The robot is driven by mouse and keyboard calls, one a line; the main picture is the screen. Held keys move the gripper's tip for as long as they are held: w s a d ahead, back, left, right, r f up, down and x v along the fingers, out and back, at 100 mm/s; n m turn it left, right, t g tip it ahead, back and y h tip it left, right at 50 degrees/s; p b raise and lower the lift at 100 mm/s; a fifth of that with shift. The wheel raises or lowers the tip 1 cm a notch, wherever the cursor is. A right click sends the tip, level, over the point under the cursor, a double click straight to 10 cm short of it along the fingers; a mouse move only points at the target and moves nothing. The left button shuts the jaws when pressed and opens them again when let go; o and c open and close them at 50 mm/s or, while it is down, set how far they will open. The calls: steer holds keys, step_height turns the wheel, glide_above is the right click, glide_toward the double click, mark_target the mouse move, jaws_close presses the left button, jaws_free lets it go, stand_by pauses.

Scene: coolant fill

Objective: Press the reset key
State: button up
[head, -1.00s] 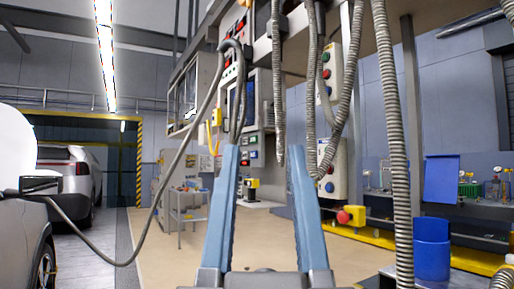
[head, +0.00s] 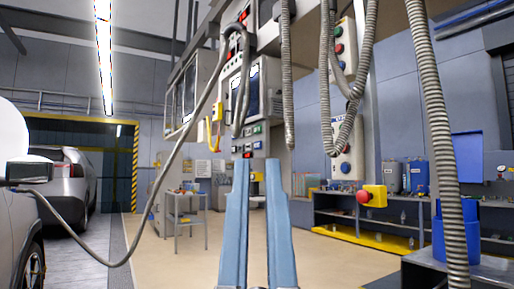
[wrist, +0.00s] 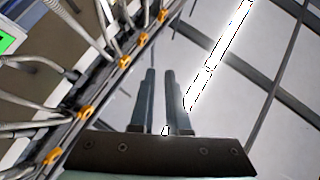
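My gripper (head: 257,161) shows as two long blue fingers, upright in the head view, with a narrow empty gap between them. The wrist view also shows my gripper (wrist: 160,70) with a thin gap and nothing in it. I cannot tell which key is the reset key; no label is readable. A button box (head: 343,50) with green, red and blue buttons hangs at upper right of the fingers, partly behind hoses. A lower box (head: 346,166) has a blue button. A cabinet with a dark screen (head: 245,95) and small coloured keys (head: 256,146) stands beyond the fingertips.
Grey corrugated hoses (head: 437,130) hang at the right. A yellow box with a red button (head: 373,196) and a blue container (head: 455,235) are at the right. A cable (head: 150,215) runs to a car (head: 15,240) at the left. A small cart (head: 185,215) stands on open floor.

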jaws_close()
stand_by(0.4)
steer(key=shift+r, duration=0.1)
stand_by(0.9)
